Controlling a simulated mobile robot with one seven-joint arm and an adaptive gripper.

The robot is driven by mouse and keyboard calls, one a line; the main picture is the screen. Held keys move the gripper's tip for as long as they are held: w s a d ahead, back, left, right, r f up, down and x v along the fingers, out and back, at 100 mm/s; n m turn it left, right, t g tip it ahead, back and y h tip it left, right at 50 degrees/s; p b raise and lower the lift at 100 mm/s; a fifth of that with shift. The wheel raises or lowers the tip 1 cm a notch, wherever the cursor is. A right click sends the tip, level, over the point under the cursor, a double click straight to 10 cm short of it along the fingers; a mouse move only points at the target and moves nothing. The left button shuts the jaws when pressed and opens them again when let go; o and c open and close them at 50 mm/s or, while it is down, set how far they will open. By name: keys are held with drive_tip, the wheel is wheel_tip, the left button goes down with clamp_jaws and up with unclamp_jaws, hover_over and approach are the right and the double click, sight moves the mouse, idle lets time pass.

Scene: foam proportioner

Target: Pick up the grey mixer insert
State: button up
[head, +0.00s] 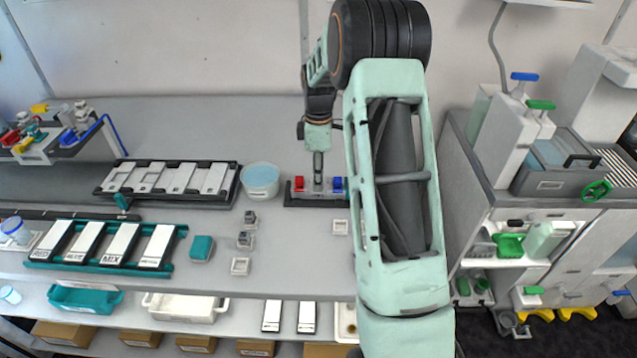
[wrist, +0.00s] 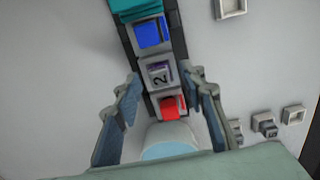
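A grey block marked "2" (wrist: 158,74) sits in the middle of a dark holder between a red block and a blue block. I cannot tell whether this is the mixer insert. Small grey pieces (head: 244,240) also stand in square seats on the table, left of the holder in the head view. My gripper (wrist: 164,78) points down over the holder. Its fingers are open, one on each side of the holder's middle, with nothing seen held. In the head view my gripper (head: 318,172) partly hides the middle block, and contact is unclear.
The holder (head: 296,203) carries the red block (head: 299,184) and blue block (head: 338,184). A tub of blue liquid (head: 260,178) stands close on its left. An empty square seat (head: 340,227) lies in front. Labelled panels (head: 118,242) fill the left; open table lies in front.

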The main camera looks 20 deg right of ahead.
clamp_jaws()
idle(0.4)
